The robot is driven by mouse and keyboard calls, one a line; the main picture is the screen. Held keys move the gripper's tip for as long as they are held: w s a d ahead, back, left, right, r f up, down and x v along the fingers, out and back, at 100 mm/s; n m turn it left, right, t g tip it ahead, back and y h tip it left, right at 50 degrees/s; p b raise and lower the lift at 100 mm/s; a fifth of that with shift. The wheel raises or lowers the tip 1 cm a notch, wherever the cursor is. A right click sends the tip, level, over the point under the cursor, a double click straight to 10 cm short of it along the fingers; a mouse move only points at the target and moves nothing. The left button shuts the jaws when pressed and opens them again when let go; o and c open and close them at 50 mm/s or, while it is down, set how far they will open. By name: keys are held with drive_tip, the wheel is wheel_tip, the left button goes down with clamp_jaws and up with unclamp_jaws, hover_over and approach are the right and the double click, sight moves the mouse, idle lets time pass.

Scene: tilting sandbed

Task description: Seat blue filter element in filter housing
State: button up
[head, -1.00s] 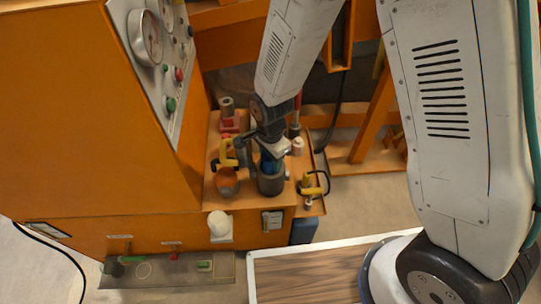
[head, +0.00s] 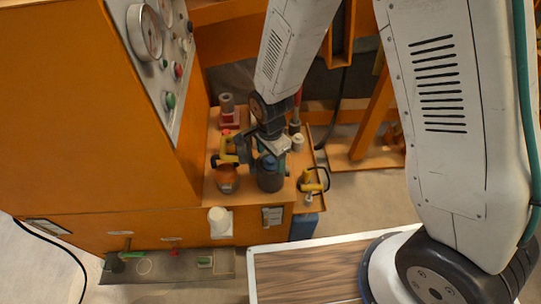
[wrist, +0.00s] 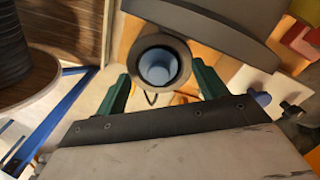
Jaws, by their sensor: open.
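The filter housing (head: 271,182) is a dark grey upright cylinder on the orange bench. In the wrist view it shows from above as a grey ring (wrist: 137,48). The blue filter element (wrist: 158,66) sits inside that ring, its round hollow top showing; how deep it sits cannot be told. In the head view my gripper (head: 272,156) is just above the housing, hiding part of its top. In the wrist view its green fingers (wrist: 161,80) stand apart, one on each side of the ring, holding nothing.
Left of the housing are an orange rounded vessel (head: 227,179) and a yellow-handled item (head: 229,150). A red-based grey cylinder (head: 228,112) stands behind. A white cylinder (head: 298,143) and a yellow fitting (head: 312,181) are to the right. The gauge panel (head: 150,50) rises at left.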

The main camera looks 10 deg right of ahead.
wheel_tip(320, 180, up, 7)
drive_tip(key=shift+r, duration=0.1)
idle(0.7)
